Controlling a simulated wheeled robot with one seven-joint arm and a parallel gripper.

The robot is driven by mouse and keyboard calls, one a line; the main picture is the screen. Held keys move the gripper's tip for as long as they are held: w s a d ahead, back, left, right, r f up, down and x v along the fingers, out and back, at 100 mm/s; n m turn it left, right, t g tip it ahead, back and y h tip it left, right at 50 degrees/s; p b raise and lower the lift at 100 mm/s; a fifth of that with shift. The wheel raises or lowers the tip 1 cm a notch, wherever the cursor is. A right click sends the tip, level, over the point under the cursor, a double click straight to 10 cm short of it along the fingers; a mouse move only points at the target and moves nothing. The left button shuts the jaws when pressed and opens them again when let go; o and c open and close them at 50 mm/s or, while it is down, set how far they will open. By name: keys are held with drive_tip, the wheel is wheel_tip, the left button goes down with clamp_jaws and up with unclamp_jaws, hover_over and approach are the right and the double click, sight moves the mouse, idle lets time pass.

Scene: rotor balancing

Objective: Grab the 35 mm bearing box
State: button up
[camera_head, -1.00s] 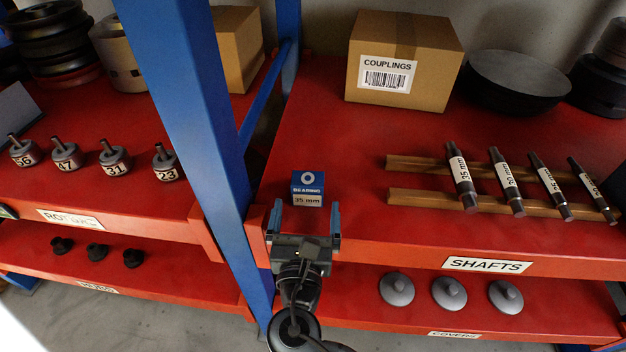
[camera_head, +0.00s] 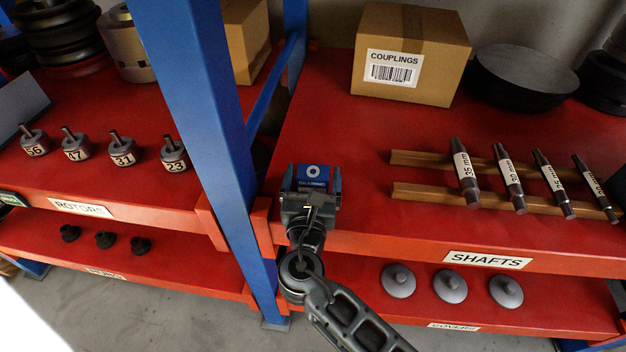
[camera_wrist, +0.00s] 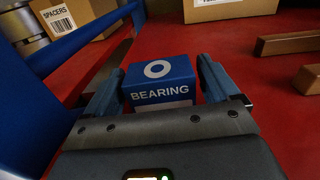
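The blue bearing box (camera_head: 313,174) stands on the red shelf just right of the blue upright. My gripper (camera_head: 311,186) is at the box from the front, and its body hides the lower part with the 35 mm label. In the wrist view the box (camera_wrist: 160,80) shows its white ring and the word BEARING between the two blue-grey fingers of my gripper (camera_wrist: 158,84). The fingers are open, one on each side, with a narrow gap visible at least on the right. Whether the left finger touches is hard to tell.
The blue upright (camera_head: 196,100) stands close on the left. Labelled shafts (camera_head: 465,172) lie across wooden rails (camera_head: 430,193) to the right. A COUPLINGS carton (camera_head: 411,50) stands behind. The shelf between the box and the carton is clear.

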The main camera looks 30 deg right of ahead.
drive_tip(key=c, duration=1)
drive_tip(key=shift+c, duration=0.3)
drive_tip(key=shift+r, duration=0.15)
